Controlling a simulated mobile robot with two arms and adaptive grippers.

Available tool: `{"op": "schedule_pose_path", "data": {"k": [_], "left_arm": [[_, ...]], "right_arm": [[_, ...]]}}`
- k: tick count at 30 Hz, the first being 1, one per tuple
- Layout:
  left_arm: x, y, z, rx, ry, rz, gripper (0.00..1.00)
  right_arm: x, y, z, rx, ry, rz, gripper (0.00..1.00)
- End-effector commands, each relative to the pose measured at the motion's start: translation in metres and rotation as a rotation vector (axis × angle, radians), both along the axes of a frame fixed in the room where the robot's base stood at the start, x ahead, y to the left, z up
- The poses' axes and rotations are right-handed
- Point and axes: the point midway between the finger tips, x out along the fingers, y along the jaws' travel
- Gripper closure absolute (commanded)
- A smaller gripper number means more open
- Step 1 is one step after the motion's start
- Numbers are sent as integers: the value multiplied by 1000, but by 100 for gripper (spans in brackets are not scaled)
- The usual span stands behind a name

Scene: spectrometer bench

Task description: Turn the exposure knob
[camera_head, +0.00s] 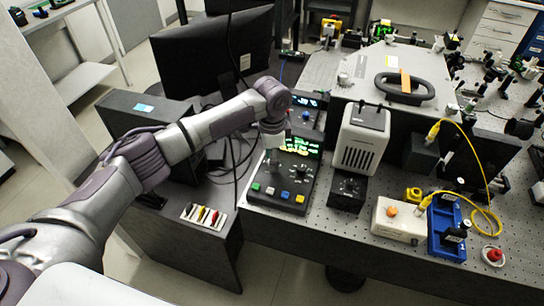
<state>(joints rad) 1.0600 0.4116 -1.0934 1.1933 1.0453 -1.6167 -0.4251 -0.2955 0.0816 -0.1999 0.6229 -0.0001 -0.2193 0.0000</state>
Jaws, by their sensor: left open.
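My left gripper (274,158) is open and points down over the left part of this box. It covers part of the panel, so I cannot tell whether it touches a knob. The exposure knob cannot be picked out for certain. A second dark box with a blue knob (306,116) stands behind. My right gripper is not in view.
Further right are a cream box (396,220), a blue tray (434,236) and a yellow cable (481,160). A black monitor (210,55) stands behind my left arm.

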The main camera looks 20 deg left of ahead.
Motion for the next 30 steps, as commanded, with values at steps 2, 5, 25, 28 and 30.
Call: {"op": "schedule_pose_path", "data": {"k": [2,5,25,28,30], "left_arm": [[0,0,0,0,0,0,53],[0,0,0,0,0,0,63],[0,-1,4,-3,3,73,100],[-1,-1,5,-2,4,133,100],[-1,-1,6,-3,5,185,100]], "right_arm": [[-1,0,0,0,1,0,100],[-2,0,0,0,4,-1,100],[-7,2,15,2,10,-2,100],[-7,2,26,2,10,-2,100],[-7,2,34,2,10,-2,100]]}}
